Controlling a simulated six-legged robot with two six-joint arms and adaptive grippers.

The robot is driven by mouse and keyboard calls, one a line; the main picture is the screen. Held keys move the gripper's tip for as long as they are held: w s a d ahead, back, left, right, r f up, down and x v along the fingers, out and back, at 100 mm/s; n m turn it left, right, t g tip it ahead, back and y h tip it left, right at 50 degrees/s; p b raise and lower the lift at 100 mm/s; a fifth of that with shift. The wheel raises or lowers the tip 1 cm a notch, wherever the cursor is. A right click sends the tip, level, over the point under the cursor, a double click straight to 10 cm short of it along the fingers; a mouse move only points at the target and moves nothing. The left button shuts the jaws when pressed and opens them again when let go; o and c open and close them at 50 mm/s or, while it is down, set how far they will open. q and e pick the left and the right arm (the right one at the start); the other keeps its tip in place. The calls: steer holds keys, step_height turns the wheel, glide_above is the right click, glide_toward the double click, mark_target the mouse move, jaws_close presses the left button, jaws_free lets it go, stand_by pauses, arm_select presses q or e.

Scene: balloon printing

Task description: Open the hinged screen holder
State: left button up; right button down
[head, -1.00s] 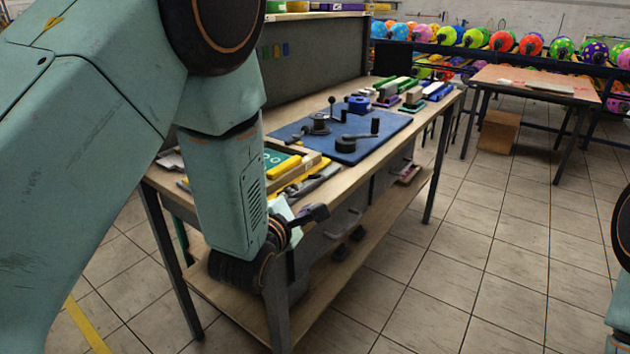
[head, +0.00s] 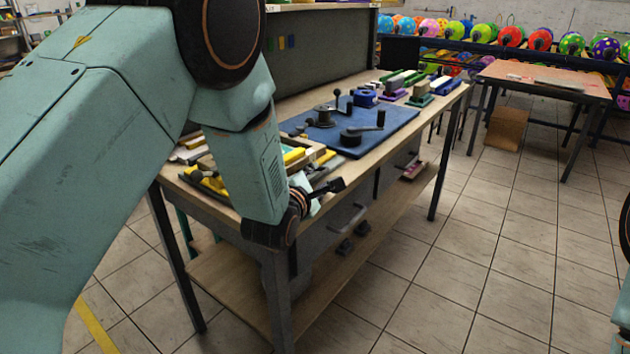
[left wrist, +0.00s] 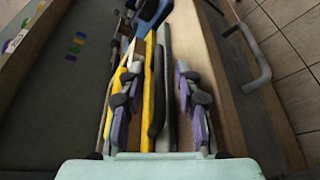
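My left gripper (head: 326,190) hangs beside the near front edge of the workbench, partly hidden by its own arm. In the left wrist view its two purple-and-grey fingers (left wrist: 160,88) are spread apart with nothing held. A yellow bar (left wrist: 148,95) and a dark grey bar (left wrist: 167,90) on the bench show between and beyond them. A blue board (head: 350,130) with a dark spool, an upright lever and a black round fitting lies on the bench. I cannot tell which part is the hinged screen holder. Wooden frames with yellow pieces (head: 292,157) lie behind my left arm, partly hidden.
The workbench (head: 398,134) has drawers with handles, a lower shelf and a grey back panel (head: 318,50). A second table (head: 545,78) and balloon racks stand behind. The tiled floor (head: 470,240) at right is clear.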

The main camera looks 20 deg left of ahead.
arm_select(q)
steer(key=shift+w+a, duration=0.1)
steer(key=shift+a, duration=0.1)
steer(key=shift+w+a+f, duration=0.1)
steer(key=shift+w+f, duration=0.1)
steer(key=shift+f, duration=0.05)
steer(key=shift+c, duration=1.1)
steer(key=shift+s+r, duration=0.15)
steer(key=c, duration=0.3)
jaws_close()
